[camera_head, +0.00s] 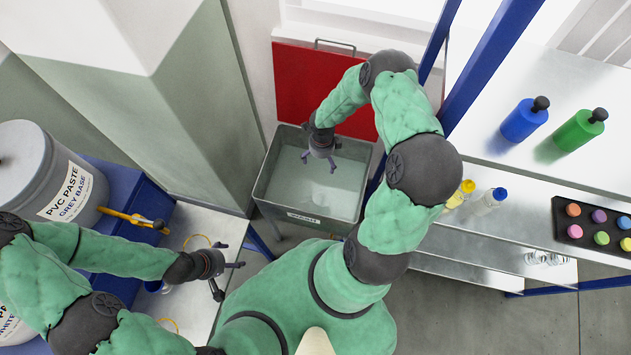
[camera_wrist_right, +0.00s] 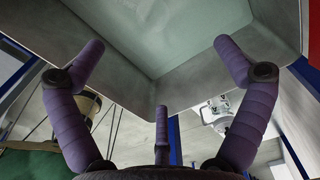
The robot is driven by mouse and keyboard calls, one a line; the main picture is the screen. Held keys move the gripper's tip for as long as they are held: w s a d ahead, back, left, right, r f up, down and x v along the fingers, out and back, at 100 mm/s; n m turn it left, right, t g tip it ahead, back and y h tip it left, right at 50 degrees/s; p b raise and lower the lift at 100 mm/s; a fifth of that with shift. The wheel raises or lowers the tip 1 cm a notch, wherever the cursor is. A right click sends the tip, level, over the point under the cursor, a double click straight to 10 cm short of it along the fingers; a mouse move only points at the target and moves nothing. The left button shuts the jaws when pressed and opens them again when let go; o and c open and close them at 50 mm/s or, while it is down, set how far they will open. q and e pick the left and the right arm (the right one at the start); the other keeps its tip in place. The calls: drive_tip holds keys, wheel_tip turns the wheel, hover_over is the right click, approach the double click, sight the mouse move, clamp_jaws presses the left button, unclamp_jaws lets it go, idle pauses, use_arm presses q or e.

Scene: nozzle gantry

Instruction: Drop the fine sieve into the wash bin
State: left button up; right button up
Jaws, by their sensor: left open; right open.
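The wash bin (camera_head: 275,211) is a grey open box with a blurred label on its front, in the middle of the head view. Its inside looks pale and smooth. My right gripper (camera_head: 322,165) is over the bin's opening, fingers spread and empty. In the right wrist view the open fingers (camera_wrist_right: 160,45) frame the bin's wall (camera_wrist_right: 275,28) and pale inside. My left gripper (camera_head: 230,277) is open and empty above the right edge of the light worktop at left. I cannot make out the fine sieve for certain; thin yellow rings (camera_head: 168,322) show on that worktop, partly hidden.
A red panel (camera_head: 302,88) stands behind the bin, and a pale pillar (camera_head: 200,120) to its left. Blue posts (camera_head: 480,65) rise at right. Blue and green bottles (camera_head: 525,118) stand on the right shelf. A PVC paste bucket (camera_head: 40,170) stands at far left.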

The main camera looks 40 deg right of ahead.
wheel_tip(320, 180, up, 6)
drive_tip(key=shift+r, duration=0.15)
idle(0.6)
